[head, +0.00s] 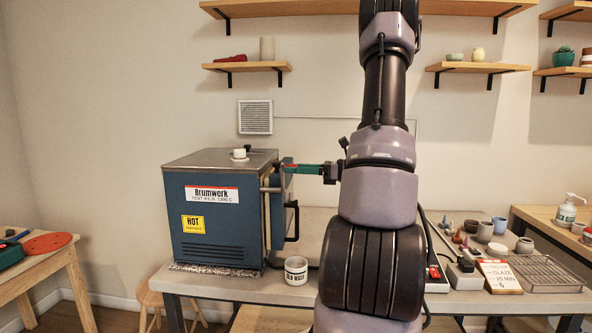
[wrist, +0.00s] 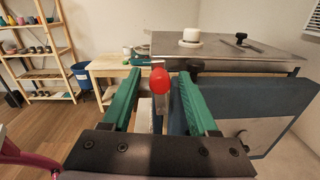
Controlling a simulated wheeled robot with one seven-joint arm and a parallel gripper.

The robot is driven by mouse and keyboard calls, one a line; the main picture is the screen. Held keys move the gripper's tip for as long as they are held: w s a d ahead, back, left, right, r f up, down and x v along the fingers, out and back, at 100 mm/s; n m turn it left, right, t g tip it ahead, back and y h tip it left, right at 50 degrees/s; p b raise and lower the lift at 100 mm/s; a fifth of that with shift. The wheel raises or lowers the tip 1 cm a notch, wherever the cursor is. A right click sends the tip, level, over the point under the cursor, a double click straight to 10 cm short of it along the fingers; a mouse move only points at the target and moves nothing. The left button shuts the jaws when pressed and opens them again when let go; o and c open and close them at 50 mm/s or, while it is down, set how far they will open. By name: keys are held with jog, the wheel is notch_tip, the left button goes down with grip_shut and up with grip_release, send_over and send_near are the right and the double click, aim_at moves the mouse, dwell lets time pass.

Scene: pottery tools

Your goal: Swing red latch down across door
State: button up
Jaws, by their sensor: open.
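My gripper (wrist: 160,74) is open, with one green finger on each side of the red grip. Gaps show on both sides, so the fingers do not appear to press on it. In the head view, my gripper (head: 288,167) reaches left to the upper right edge of the blue kiln (head: 215,212). A bit of red shows there, but the latch is mostly hidden. The kiln's door side faces right, with a dark handle (head: 293,221).
A white mug (head: 296,270) stands on the bench by the kiln's lower right. A small white piece (head: 239,154) sits on the kiln top. Pots and a wire rack (head: 545,270) are at the right. A shelf unit (wrist: 38,50) stands far off in the wrist view.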

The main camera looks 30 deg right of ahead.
grip_shut()
dwell(1.4)
